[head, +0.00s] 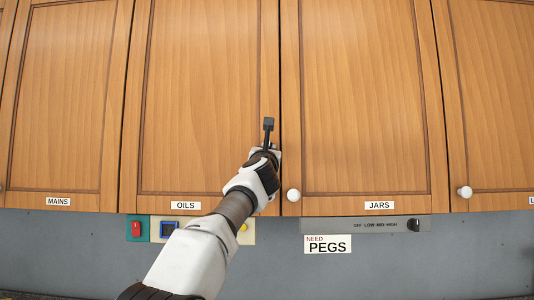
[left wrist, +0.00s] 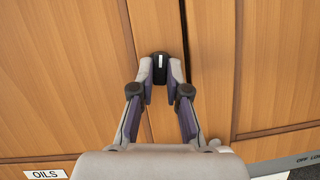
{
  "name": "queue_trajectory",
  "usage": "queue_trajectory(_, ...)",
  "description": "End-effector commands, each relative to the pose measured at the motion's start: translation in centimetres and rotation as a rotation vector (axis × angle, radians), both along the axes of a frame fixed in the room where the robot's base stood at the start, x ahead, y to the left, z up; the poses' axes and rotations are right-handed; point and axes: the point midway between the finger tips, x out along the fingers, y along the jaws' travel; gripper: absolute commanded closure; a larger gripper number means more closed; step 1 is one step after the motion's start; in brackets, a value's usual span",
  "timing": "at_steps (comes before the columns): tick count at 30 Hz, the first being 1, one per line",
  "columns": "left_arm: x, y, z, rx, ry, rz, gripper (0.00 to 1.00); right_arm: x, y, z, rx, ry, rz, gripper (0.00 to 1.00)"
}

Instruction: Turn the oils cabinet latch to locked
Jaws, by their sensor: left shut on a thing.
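The oils cabinet door (head: 205,90) is closed, with an OILS label (head: 185,205) at its lower edge. Its latch (left wrist: 160,66) shows in the left wrist view as a small black knob with a white stripe, near the door's right edge. The stripe runs about upright in that view. My left gripper (head: 269,154) is at the door's lower right; in the left wrist view its two fingers (left wrist: 160,76) close on the latch from both sides. In the head view my gripper and wrist hide the latch. My right gripper is out of view.
The jars cabinet door (head: 362,90) with a white knob (head: 293,195) is just right of my gripper. The mains door (head: 70,90) is at left. Below are a red switch (head: 136,229), a blue-framed panel (head: 169,229), a dial strip (head: 365,225) and a PEGS sign (head: 327,246).

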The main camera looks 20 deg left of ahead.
Motion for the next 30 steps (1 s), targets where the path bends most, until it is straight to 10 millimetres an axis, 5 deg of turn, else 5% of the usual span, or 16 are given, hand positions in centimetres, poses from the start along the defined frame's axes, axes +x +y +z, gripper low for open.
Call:
queue_trajectory(26,-0.25,-0.10,0.57,-0.186,-0.062,-0.002,1.00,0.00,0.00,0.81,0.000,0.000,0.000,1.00)
queue_trajectory(29,-0.24,-0.09,0.56,-0.187,-0.063,-0.002,0.61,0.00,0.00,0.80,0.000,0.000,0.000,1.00)
queue_trajectory(30,-0.22,-0.09,0.50,-0.186,-0.061,-0.002,0.60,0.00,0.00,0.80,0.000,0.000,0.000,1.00)
